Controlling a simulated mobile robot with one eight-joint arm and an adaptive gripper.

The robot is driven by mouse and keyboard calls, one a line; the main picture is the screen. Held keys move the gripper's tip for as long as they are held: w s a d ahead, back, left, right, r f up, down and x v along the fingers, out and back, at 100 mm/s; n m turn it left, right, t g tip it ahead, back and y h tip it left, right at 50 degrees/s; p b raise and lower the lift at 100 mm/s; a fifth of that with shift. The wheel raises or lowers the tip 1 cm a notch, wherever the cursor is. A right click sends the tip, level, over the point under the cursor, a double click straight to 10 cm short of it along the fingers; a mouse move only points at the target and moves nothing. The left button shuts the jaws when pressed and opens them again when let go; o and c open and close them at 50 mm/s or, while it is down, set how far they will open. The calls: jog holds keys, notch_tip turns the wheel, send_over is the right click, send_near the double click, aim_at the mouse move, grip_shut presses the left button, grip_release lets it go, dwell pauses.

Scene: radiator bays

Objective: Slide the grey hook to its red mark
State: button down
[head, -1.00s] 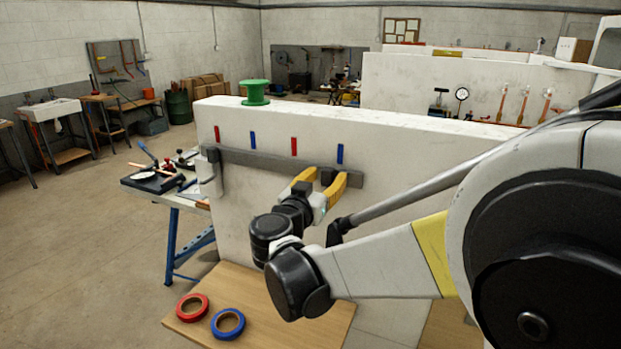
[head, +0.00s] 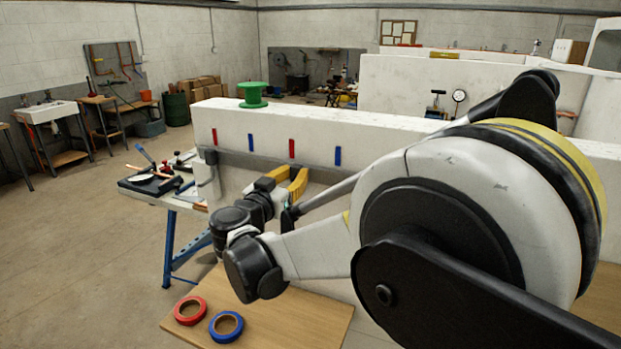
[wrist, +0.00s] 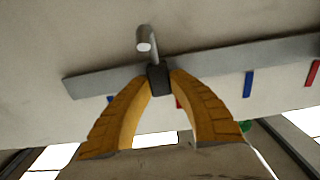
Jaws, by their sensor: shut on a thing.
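The long grey rail (head: 240,158) runs along the white wall, with red and blue marks above it. My gripper (wrist: 158,80) is shut on the dark block of the grey hook (wrist: 145,40) on the rail; the hook's round peg sticks out between the yellow fingers. In the head view my gripper (head: 293,171) is just below the second red mark from the left (head: 291,148). In the wrist view this red mark (wrist: 179,103) shows beside the block, partly hidden by a finger. The block looks nearly in line with it; exact alignment cannot be told.
A second, dark hook (head: 211,166) sits at the rail's left end. A green spool (head: 252,95) stands on the wall top. Red tape (head: 190,311) and blue tape (head: 226,327) lie on the board below. The rail between the left hook and my gripper looks clear.

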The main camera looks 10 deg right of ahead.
jog(key=shift+w+a, duration=0.8)
jog(key=shift+a, duration=0.25)
jog(key=c, duration=1.2)
grip_release()
jog(key=shift+d, duration=0.1)
jog(key=shift+s, duration=0.15)
jog(key=v, duration=1.2)
